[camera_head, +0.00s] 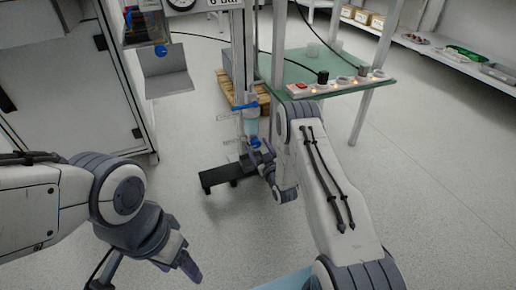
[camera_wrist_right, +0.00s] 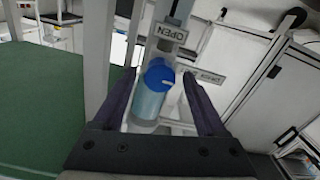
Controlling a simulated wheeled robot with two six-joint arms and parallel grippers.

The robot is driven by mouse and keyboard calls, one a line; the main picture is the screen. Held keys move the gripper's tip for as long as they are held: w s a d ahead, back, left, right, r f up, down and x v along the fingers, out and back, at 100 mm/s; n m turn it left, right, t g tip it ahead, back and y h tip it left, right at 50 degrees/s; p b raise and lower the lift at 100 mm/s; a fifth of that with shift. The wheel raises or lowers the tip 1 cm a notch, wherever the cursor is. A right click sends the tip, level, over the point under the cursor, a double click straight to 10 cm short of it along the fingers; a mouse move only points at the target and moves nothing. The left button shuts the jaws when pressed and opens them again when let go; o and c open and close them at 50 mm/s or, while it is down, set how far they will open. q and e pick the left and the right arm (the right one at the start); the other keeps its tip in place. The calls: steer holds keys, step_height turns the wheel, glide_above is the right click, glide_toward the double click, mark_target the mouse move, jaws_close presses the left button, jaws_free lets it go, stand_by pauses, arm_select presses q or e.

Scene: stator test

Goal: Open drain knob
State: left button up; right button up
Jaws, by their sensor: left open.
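The drain knob (camera_wrist_right: 158,76) is round and blue with a small pale mark. In the right wrist view it sits in front of a light blue cylinder (camera_wrist_right: 147,105). An OPEN label (camera_wrist_right: 170,32) is just above it. My right gripper (camera_wrist_right: 162,90) is open, with one finger on each side of the knob and gaps visible; I cannot tell the depth between them. In the head view the blue knob (camera_head: 255,142) shows small at my right gripper (camera_head: 263,158). My left gripper (camera_head: 180,260) is open and empty at the lower left, far from the knob.
A green-topped table (camera_head: 325,75) with buttons and lamps stands right of the post (camera_head: 238,60). A dark low platform (camera_head: 225,175) is below the knob. A cabinet (camera_head: 70,90) stands at left, a shelf (camera_head: 470,65) at right.

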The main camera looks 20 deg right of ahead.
jaws_close()
steer(key=n+p, duration=0.2)
steer(key=n, duration=0.1)
steer(key=shift+r+n+p, duration=0.1)
steer(key=shift+n+p, duration=0.2)
steer(key=shift+p, duration=0.05)
steer(key=n+p, duration=0.3)
steer(key=n, duration=0.2)
steer(key=shift+n, duration=0.3)
steer(key=n+p, duration=0.3)
steer(key=n, duration=0.2)
steer(key=shift+s+n+p, duration=0.1)
steer(key=shift+n+p, duration=0.55)
steer(key=shift+n, duration=1.15)
steer(key=shift+f, duration=0.2)
